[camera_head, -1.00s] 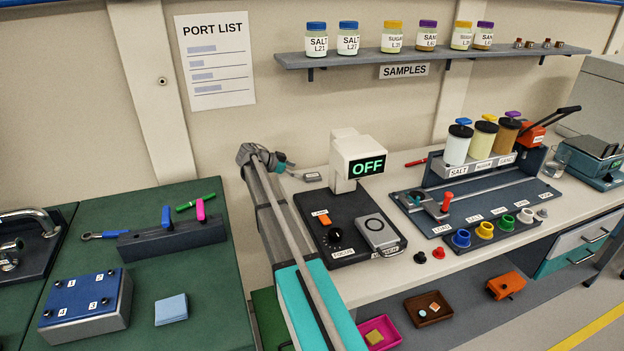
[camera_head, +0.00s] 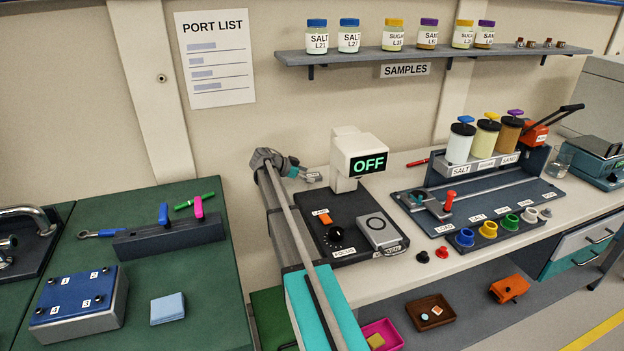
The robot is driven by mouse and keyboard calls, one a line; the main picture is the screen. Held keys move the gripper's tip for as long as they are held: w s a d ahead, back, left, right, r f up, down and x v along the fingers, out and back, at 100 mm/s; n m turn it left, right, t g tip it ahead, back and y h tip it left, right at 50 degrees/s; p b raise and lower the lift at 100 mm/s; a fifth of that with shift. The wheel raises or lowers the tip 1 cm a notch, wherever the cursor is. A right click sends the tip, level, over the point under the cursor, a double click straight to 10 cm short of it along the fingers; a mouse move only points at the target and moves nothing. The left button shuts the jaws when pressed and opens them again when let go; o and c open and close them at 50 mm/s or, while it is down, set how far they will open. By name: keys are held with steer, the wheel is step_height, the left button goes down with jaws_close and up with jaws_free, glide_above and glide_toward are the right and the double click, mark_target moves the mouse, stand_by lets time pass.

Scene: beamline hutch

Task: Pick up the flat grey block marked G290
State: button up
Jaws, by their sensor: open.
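A small flat grey block (camera_head: 315,177) with a pale label lies on the light bench top, behind the focus unit and left of the OFF display. Its label is too small to read, so I cannot confirm G290. My gripper (camera_head: 302,173) is open at the block's left end, and its fingertips hide part of the block. I cannot tell whether they touch it or whether the block lies between them.
The OFF display (camera_head: 358,160) stands close on the right. The dark focus unit (camera_head: 350,255) is in front. The wall is close behind. A red pen (camera_head: 417,162) lies farther right. The green bench (camera_head: 190,270) is left, across a gap.

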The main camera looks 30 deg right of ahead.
steer(key=c, duration=1.2)
steer(key=shift+r, duration=0.2)
steer(key=shift+c, duration=0.2)
step_height(320, 180, up, 10)
steer(key=p, duration=1)
steer(key=shift+f, duration=0.2)
